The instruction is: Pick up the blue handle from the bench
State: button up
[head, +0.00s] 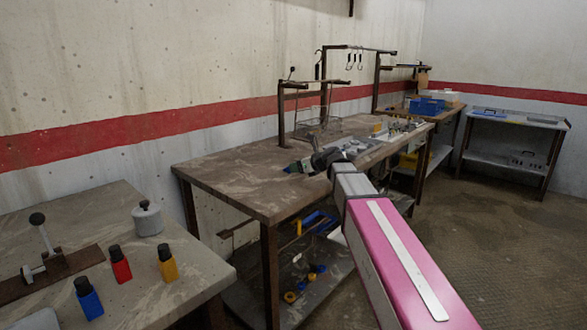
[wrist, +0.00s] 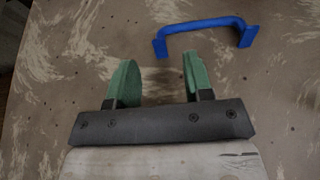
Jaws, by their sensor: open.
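The blue handle (wrist: 204,25) is a bracket-shaped bar with a foot at each end. It lies on the brown, worn top of the bench (head: 232,183). In the wrist view it is beyond the fingertips and a little to the right. In the head view only a small blue bit (head: 287,169) shows beside the fingers, probably this handle. My gripper (wrist: 158,67) has two green fingers spread apart with nothing between them. The handle is outside the fingers, and no contact shows. In the head view my gripper (head: 301,166) is low over the bench, partly hidden by my arm.
A metal frame with hooks (head: 327,85) stands at the back of the bench. Small parts (head: 395,128) lie at its far end. A lower shelf holds blue and yellow items (head: 318,218). A nearer table (head: 180,290) carries red, blue and yellow bottles. The bench's near-left top is clear.

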aim_at(289, 171)
jog(key=x, duration=0.5)
jog(key=shift+a, duration=0.15)
grip_shut()
